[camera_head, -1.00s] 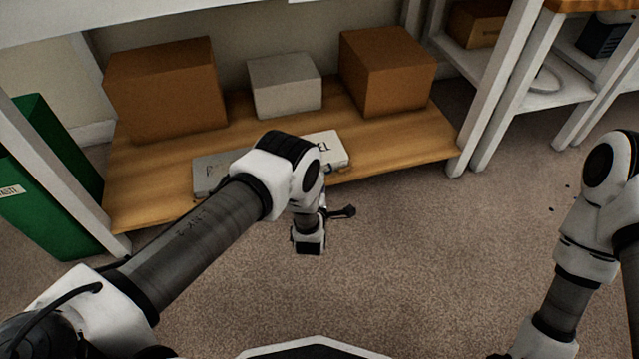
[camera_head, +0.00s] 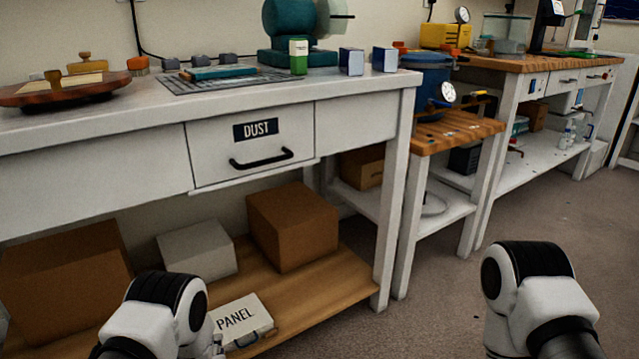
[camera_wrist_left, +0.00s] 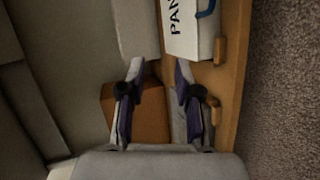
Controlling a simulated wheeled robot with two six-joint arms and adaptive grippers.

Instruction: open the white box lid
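A white box labelled PANEL (camera_head: 240,318), with a handle on its front, lies on the low wooden shelf in the head view. Its lid looks shut. It also shows at the top of the left wrist view (camera_wrist_left: 183,42), where its blue handle shows at the edge. My left gripper (camera_wrist_left: 157,100) is open in the left wrist view, with nothing gripped between its fingers. Its fingertips point toward the shelf items, a little short of the PANEL box in the picture.
A plain pale box (camera_head: 198,250) and brown boxes (camera_head: 292,226) stand behind on the shelf (camera_head: 335,290). Above is a white bench with a DUST drawer (camera_head: 250,150). A bench leg (camera_head: 390,210) stands right of the shelf. The carpet (camera_head: 430,310) in front is clear.

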